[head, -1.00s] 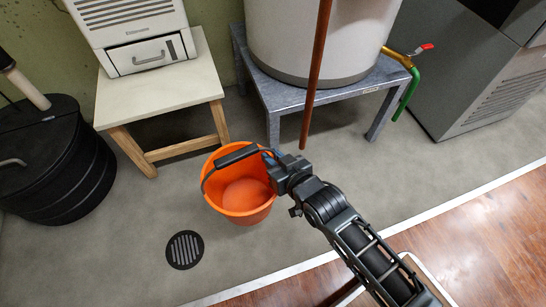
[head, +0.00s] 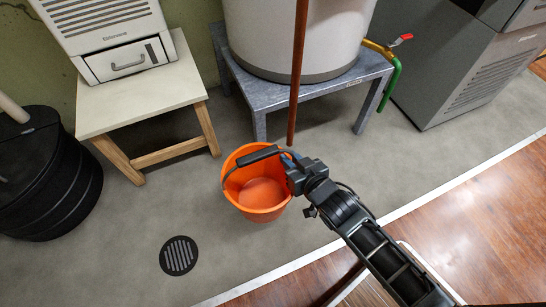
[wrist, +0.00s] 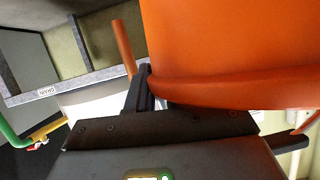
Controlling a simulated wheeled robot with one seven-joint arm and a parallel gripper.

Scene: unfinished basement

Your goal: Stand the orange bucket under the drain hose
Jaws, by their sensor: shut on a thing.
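The orange bucket (head: 262,206) is upright and appears empty, near the front left of the steel stand. Its black handle grip (head: 258,155) lies across the top. My gripper (head: 290,163) is shut on the bucket's right side at the rim. In the wrist view the bucket (wrist: 230,45) fills the upper right, against my gripper (wrist: 147,88). I cannot tell whether the bucket touches the floor. The green drain hose (head: 390,88) hangs from a brass valve with a red lever (head: 400,40), to the right of the bucket. The hose also shows in the wrist view (wrist: 12,137).
A steel stand (head: 300,95) carries a pale tank (head: 290,35); a copper pipe (head: 298,80) runs down in front. A wooden table (head: 140,90) with a grey appliance stands left. A floor drain (head: 179,256) lies front left. Floor between bucket and grey cabinet (head: 440,70) is clear.

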